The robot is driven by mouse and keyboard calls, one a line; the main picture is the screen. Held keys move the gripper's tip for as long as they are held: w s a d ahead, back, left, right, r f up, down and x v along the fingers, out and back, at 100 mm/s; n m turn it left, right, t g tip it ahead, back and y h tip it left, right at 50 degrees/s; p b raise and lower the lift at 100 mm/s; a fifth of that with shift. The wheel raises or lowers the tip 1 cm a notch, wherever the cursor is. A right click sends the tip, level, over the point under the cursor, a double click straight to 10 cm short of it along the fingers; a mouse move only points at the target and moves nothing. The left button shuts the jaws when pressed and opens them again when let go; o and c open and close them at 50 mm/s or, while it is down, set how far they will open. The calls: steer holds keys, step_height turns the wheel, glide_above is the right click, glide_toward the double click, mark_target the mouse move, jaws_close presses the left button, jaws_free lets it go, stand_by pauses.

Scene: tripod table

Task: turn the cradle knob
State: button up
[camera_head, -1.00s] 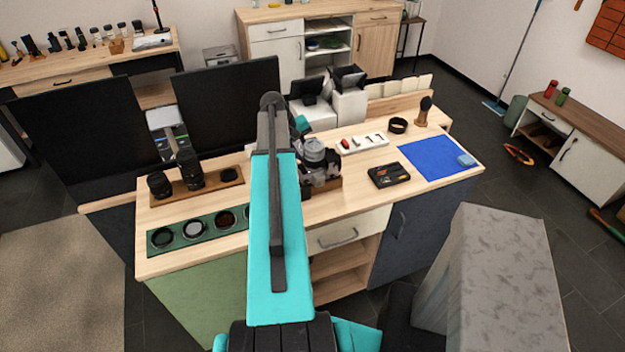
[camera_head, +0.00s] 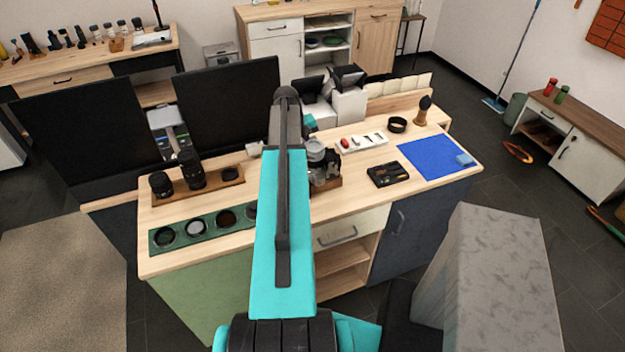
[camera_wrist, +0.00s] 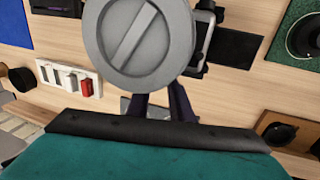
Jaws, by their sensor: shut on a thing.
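The cradle (camera_head: 329,183) stands on the wooden table, partly hidden behind my arm in the head view. It bears a dark camera-like body with a round grey piece (camera_head: 316,151) on top. In the wrist view a large round grey piece (camera_wrist: 162,52) with a raised bar across its face fills the top middle. My gripper (camera_wrist: 166,100) shows there as two dark fingers just below it, close together. The fingertips are hidden behind the disc's lower edge, so the cradle knob in their grip does not show clearly. The head view hides my gripper behind my arm.
A white tray with a red piece (camera_head: 346,143), a black box (camera_head: 388,174) and a blue mat (camera_head: 433,158) lie to the right. A green lens tray (camera_head: 180,236) and dark lenses (camera_head: 190,170) stand to the left. Two dark screens (camera_head: 228,108) stand behind.

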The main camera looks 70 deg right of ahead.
steer(key=shift+s+r, duration=0.1)
steer(key=shift+s+d+t+y+p, duration=0.1)
steer(key=shift+t+y+p, duration=0.4)
steer(key=shift+t+p, duration=0.15)
steer(key=shift+s+d+t+y+p, duration=0.1)
steer(key=shift+t+y+p, duration=0.2)
steer(key=shift+t, duration=0.05)
steer(key=shift+s+t+y, duration=0.1)
steer(key=shift+t+y, duration=0.5)
steer(key=shift+t, duration=0.1)
steer(key=shift+d, duration=0.15)
